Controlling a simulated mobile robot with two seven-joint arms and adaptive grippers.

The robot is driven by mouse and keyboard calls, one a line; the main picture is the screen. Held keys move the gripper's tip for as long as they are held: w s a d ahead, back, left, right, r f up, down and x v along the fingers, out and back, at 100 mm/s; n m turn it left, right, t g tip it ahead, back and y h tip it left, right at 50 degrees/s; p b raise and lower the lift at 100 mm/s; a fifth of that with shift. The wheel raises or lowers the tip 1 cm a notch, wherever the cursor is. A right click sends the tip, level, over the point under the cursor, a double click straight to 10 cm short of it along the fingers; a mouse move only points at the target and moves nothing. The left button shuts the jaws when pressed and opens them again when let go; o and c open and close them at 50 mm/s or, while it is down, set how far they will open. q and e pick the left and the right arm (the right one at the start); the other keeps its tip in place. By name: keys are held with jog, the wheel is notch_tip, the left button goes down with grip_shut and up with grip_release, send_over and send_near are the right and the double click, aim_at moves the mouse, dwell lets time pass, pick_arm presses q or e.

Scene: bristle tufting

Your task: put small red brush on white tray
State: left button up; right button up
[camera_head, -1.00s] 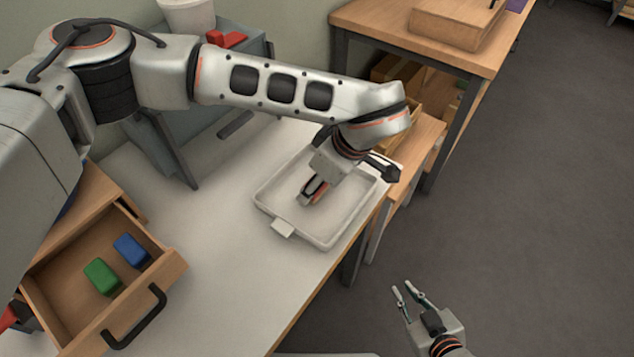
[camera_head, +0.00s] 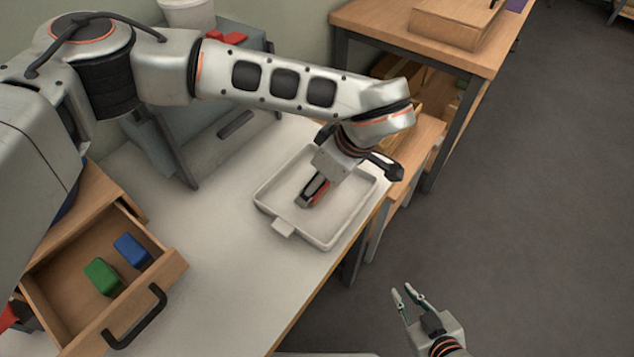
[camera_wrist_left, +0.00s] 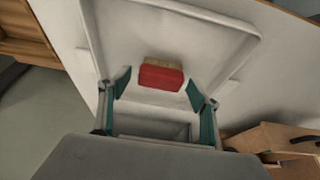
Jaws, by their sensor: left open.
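The small red brush (camera_wrist_left: 162,76), a red block with a tan bristle side, lies on the white tray (camera_wrist_left: 235,45) in the left wrist view. The tray also shows in the head view (camera_head: 340,232), on the white table. My left gripper (camera_head: 306,203) is over the tray, pointing down. In the left wrist view its fingers (camera_wrist_left: 158,92) are spread apart on either side of the brush, with gaps between them and it. A bit of red shows beside the fingers in the head view. My right gripper (camera_head: 408,292) is open and empty, off the table's front edge.
An open wooden drawer (camera_head: 75,318) at the left holds a green block (camera_head: 102,277) and a blue block (camera_head: 132,250). A grey cabinet (camera_head: 165,140) with a red item (camera_head: 232,39) on top stands behind. The white table between drawer and tray is clear.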

pick_arm(q)
jog(key=v, duration=1.1)
jog(key=shift+p, duration=0.45)
jog(key=shift+f, duration=0.1)
jog(key=shift+s+d, duration=0.1)
